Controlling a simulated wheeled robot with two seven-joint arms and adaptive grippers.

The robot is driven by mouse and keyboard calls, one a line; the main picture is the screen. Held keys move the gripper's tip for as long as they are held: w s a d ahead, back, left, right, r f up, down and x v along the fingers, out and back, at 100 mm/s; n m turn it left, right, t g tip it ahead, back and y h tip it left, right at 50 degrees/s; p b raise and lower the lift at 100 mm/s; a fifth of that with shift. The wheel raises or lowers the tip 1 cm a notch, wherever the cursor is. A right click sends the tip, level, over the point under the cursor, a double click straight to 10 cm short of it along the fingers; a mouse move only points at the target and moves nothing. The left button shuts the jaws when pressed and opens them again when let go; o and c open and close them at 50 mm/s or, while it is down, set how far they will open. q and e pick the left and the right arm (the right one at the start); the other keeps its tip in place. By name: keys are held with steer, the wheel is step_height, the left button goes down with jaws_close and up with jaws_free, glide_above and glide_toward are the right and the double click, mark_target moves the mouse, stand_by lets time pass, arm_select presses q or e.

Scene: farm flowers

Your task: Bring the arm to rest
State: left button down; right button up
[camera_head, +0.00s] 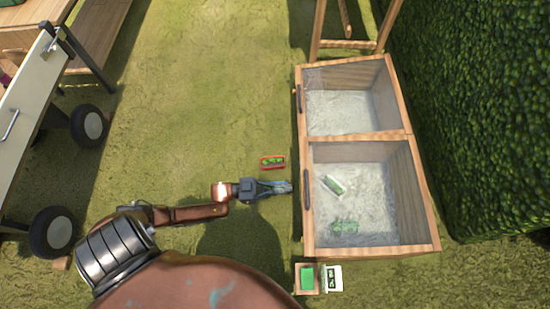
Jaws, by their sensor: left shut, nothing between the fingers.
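My left gripper (277,188) is at the end of my left arm, which reaches in from the lower left. Its fingers are shut with nothing between them. They point right, close to the left wall of the wooden two-part box (306,215); I cannot tell whether they touch it. My right gripper is not in view.
In the box's nearer compartment lie a white-and-green item (333,185) and a green item (344,226). A small red-edged tray (272,162) lies on the grass. A small wooden block with a green top (307,279) and a white device (331,278) stand below the box. A wheeled cart (30,105) is left; a hedge (480,110) is right.

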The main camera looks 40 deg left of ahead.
arm_select(q)
steer(key=shift+s+a+f, duration=0.9)
steer(key=shift+s+a, duration=0.1)
steer(key=shift+d, duration=0.1)
